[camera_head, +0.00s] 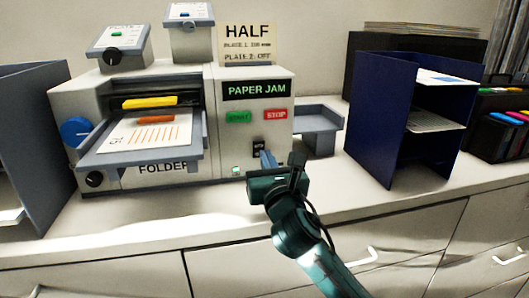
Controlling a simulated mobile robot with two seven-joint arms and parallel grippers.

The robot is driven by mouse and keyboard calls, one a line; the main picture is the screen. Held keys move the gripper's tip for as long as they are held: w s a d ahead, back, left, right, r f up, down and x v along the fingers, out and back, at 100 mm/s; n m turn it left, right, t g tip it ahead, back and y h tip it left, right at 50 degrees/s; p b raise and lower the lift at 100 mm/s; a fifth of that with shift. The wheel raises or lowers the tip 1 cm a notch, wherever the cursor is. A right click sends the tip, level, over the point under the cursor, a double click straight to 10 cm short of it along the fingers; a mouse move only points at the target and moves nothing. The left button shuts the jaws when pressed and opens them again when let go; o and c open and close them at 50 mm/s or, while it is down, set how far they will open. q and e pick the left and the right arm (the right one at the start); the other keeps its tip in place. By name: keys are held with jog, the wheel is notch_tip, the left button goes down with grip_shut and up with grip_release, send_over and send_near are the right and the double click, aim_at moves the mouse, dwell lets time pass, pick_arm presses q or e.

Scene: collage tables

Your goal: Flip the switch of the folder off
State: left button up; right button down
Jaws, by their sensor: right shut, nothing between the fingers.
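The folder (220,157) is a boxy off-white machine on the counter, labelled FOLDER on its front. Its panel reads PAPER JAM, above a green button (238,117) and a red STOP button (275,114). A small black switch (259,146) is low on its right front; its position is too small to tell. My right gripper (268,160) is shut and empty, just below the switch and close to the folder's front; I cannot tell whether it touches. My left gripper is not in view.
A printed sheet lies on the folder's front tray (140,150). A grey side tray (318,125) juts out at its right. A dark blue paper rack (375,130) stands further right, a grey rack (35,140) at the left. The counter front (150,225) is clear.

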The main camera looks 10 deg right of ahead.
aim_at(262, 143)
jog(key=shift+w+r, duration=0.2)
jog(key=shift+w, duration=1.15)
jog(key=shift+w+r+p, duration=0.15)
jog(key=shift+r+p, duration=0.2)
jog(key=shift+p, duration=0.35)
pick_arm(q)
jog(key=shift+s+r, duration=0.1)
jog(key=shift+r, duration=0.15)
pick_arm(e)
jog(key=shift+f, duration=0.25)
